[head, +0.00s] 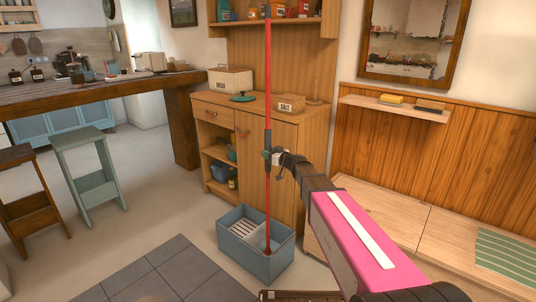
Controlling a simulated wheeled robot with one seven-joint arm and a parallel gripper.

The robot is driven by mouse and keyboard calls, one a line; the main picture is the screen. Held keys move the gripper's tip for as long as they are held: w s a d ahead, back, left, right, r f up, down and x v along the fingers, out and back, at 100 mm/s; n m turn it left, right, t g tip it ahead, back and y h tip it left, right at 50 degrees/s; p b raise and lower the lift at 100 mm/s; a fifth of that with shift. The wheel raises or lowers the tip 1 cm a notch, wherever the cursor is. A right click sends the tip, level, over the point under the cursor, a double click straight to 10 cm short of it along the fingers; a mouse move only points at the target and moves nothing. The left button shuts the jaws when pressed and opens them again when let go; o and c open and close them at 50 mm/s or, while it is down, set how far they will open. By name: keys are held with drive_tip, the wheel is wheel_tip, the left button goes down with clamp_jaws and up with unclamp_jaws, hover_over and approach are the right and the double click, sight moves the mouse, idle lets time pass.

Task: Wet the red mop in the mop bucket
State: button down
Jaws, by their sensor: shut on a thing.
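The red mop (267,95) stands nearly upright, a long thin red pole. My gripper (271,158) is shut on its pole at about mid-height. The mop bucket (272,266) is a blue-grey rectangular tub on the floor with a pale slatted wringer at its left side. The mop's lower end reaches down within the bucket's outline, at its right part. The front wall hides part of the inside, so I cannot tell whether the mop head touches the bottom or any water.
A wooden cabinet (279,182) stands right behind the bucket. A wooden bench (415,225) is at the right. A green stool (88,172) and a brown stool (30,208) stand at the left by a counter (90,92). Floor left of the bucket is clear, with grey tiles (165,275) in front.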

sight(270, 97)
idle(0.3)
drive_tip(key=shift+r, duration=0.8)
wheel_tip(270, 97, up, 25)
drive_tip(key=shift+r, duration=0.15)
idle(0.9)
idle(0.4)
